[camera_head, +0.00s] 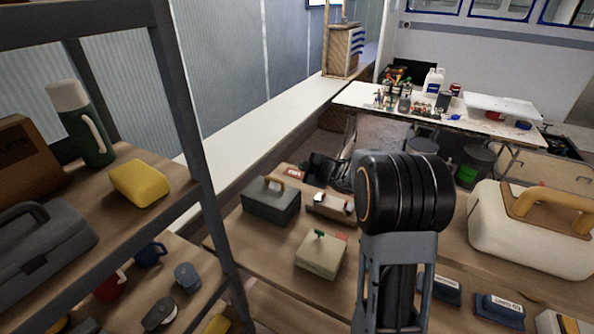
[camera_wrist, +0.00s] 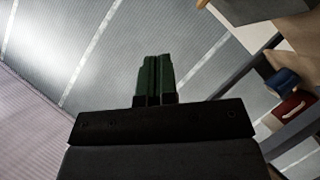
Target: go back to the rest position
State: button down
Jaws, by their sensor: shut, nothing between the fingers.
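My gripper shows in the wrist view (camera_wrist: 153,80), with its two green fingers together and nothing between them. It points toward grey panelled wall or ceiling, with no object near the fingertips. In the head view my arm stands up in front of the wooden table; the fingers cannot be made out there.
A shelf rack (camera_head: 180,100) at left holds a green flask (camera_head: 85,135), a yellow block (camera_head: 139,183), a grey toolbox (camera_head: 45,250) and mugs. The table holds a dark box (camera_head: 270,203), a pale box (camera_head: 320,256) and a large cream case (camera_head: 525,240). A cluttered white workbench (camera_head: 355,97) stands behind.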

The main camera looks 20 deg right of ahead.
jog(key=s+d+f+m+g+h, duration=0.35)
jog(key=s+d+m+h, duration=0.2)
jog(key=d+m, duration=0.2)
jog(key=s+m+g+h, duration=0.3)
jog(key=s+m, duration=0.1)
jog(key=s, duration=0.4)
jog(key=s+a+r+m+g+y, duration=0.1)
jog(key=s+a+r+y, duration=0.1)
jog(key=s+a, duration=0.5)
jog(key=s+a+r+m+g+y, duration=0.1)
jog(key=s+a+r, duration=0.3)
jog(key=s+a, duration=0.4)
jog(key=s+m+y, duration=0.1)
jog(key=s, duration=0.1)
jog(key=shift+s+r, duration=0.15)
jog(key=shift+s, duration=0.15)
